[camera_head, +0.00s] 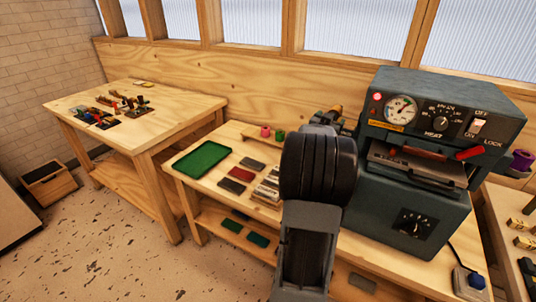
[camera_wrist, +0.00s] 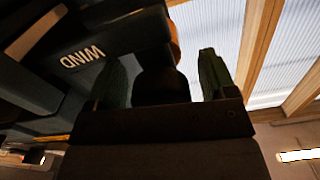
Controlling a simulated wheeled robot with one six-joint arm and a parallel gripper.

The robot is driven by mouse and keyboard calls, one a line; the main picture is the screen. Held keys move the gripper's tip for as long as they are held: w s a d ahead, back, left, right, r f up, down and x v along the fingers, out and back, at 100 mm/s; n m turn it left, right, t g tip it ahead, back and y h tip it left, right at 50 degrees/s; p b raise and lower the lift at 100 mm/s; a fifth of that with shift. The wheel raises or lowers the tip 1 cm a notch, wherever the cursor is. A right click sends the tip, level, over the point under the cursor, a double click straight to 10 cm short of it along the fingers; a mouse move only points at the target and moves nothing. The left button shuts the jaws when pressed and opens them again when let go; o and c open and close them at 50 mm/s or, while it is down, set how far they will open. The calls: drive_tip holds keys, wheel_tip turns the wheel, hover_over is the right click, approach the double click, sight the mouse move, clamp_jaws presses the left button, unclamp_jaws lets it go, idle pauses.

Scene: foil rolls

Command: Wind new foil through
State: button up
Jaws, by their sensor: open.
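The dark grey-green foil press (camera_head: 415,190) stands on the bench at right in the head view, with a gauge, heat dial, power switch and a red-ended LOCK lever. Its WIND lettering (camera_wrist: 83,58) shows in the wrist view. My gripper (camera_wrist: 162,60) is open beside that lettered side, its two green fingers apart. A dark rounded part (camera_wrist: 160,88) shows between the fingers, with an orange piece (camera_wrist: 174,42) beyond it; I cannot tell whether the fingers touch either. A purple roll (camera_head: 522,160) sits at the press's right side. My arm hides the press's left side in the head view.
Pink (camera_head: 265,131) and green (camera_head: 279,135) rolls stand at the back of the bench. A green tray (camera_head: 202,158) and several coloured blocks lie left of my arm. A second table (camera_head: 170,110) with small items stands at left. The wooden wall closes the back.

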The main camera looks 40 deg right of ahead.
drive_tip(key=s+a+n, duration=0.2)
drive_tip(key=s+a, duration=0.2)
drive_tip(key=a, duration=0.9)
drive_tip(key=w+a+f+n+t+y+b, duration=0.1)
drive_tip(key=w+a+f+n+t+y, duration=0.1)
drive_tip(key=a, duration=0.6)
drive_tip(key=w+a+f+n+t+y+b, duration=0.2)
drive_tip(key=w+a+f+n+t+y, duration=0.1)
drive_tip(key=w+a+f+n+y, duration=0.2)
drive_tip(key=shift+w+a+f+y, duration=0.4)
drive_tip(key=shift+w+a+y, duration=1)
drive_tip(key=shift+w+a, duration=0.15)
